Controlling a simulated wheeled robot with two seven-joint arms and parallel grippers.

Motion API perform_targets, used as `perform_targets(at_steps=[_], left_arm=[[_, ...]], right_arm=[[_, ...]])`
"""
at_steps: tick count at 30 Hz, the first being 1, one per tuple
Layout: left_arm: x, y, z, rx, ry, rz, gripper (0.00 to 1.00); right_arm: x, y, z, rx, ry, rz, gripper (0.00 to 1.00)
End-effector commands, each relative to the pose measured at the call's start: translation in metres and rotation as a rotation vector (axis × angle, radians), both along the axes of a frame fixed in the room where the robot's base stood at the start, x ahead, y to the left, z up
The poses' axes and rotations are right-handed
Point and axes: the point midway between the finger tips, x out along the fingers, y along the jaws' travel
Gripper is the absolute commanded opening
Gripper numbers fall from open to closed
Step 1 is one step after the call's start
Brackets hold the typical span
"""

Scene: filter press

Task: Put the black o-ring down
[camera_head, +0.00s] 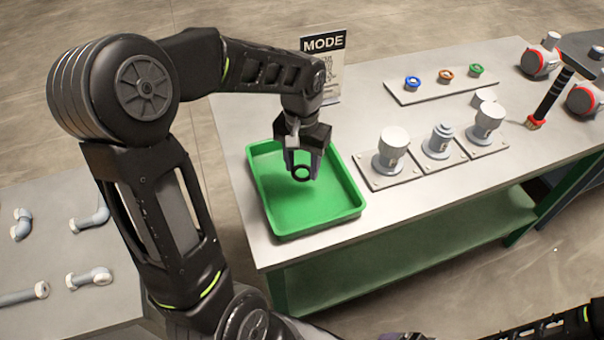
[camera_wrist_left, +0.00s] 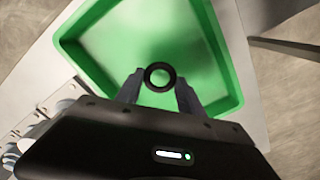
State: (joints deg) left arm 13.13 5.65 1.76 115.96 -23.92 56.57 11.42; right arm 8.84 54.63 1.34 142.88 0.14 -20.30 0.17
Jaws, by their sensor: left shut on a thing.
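The black o-ring (camera_head: 301,173) is held between the fingertips of my left gripper (camera_head: 303,166), which is shut on it. Both are over the green tray (camera_head: 337,217) on the grey table. In the left wrist view the o-ring (camera_wrist_left: 160,76) shows as a full black ring between the two fingers, with the green tray (camera_wrist_left: 222,50) behind it. The tray looks empty. I cannot tell the exact height of the ring above its floor. My right gripper is not seen; only a part of my right arm shows at the bottom right of the head view.
Metal cylinders (camera_head: 392,149) on square plates stand right of the tray. A strip with blue, orange and green knobs (camera_head: 446,76) lies behind. A MODE sign (camera_head: 324,45) stands at the back. Pipe pieces (camera_head: 92,277) lie on the left table.

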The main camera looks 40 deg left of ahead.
Motion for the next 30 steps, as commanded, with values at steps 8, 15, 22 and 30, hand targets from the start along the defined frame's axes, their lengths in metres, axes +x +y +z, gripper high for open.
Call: perform_targets(at_steps=[8,15,22,30], left_arm=[[-0.001,0.000,-0.032,-0.001,0.005,-0.001,0.08],[0.000,0.000,-0.037,0.000,0.000,0.000,0.08],[0.000,0.000,-0.040,0.000,0.000,0.000,0.47],[0.000,0.000,-0.040,0.000,0.001,0.000,0.67]], right_arm=[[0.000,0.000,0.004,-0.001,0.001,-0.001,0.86],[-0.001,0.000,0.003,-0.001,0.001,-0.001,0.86],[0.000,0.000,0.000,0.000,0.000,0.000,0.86],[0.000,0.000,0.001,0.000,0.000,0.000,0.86]])
